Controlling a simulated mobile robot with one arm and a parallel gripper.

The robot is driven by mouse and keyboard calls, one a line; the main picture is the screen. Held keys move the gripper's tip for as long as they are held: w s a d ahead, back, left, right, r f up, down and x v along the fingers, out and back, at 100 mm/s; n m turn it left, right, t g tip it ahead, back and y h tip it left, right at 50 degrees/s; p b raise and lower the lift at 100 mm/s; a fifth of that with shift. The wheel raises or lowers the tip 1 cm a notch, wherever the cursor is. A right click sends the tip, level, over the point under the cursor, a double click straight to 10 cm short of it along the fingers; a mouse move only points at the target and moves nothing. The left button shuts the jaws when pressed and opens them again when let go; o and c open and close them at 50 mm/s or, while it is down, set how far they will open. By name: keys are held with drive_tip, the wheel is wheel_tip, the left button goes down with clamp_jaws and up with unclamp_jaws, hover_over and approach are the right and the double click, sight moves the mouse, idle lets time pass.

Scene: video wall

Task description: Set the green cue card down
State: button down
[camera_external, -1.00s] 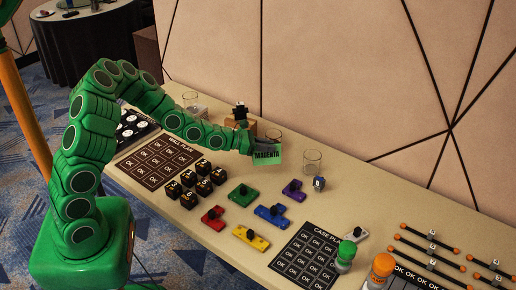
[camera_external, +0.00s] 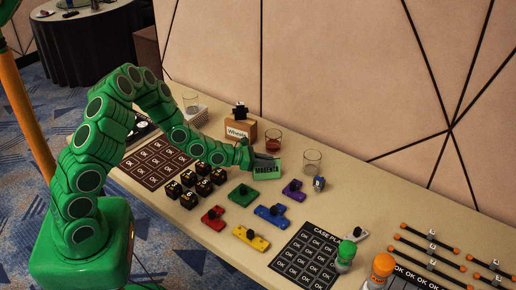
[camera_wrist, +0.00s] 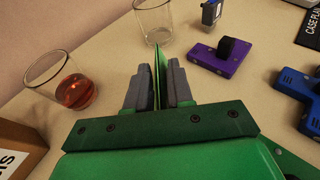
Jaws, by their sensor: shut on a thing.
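The green cue card (camera_external: 267,170) carries the word MAGENTA in dark letters. My gripper (camera_external: 254,162) is shut on it, and the card faces the external camera, upright, near the back of the long table (camera_external: 200,232). In the wrist view the card (camera_wrist: 160,70) shows edge-on between the two grey fingers of my gripper (camera_wrist: 158,88). I cannot tell whether its lower edge touches the table.
A glass with reddish drink (camera_external: 273,143) and an empty glass (camera_external: 312,160) stand behind the card. A cardboard box marked Wheels (camera_external: 239,132) is to the left. The purple piece (camera_external: 293,190), green piece (camera_external: 242,195) and black numbered cubes (camera_external: 203,168) lie in front.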

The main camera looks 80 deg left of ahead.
drive_tip(key=shift+f, duration=0.1)
drive_tip(key=c, duration=1)
unclamp_jaws()
drive_tip(key=v, duration=0.7)
drive_tip(key=shift+s+a, duration=0.15)
drive_tip(key=shift+s, duration=0.1)
drive_tip(key=shift+v, duration=2.3)
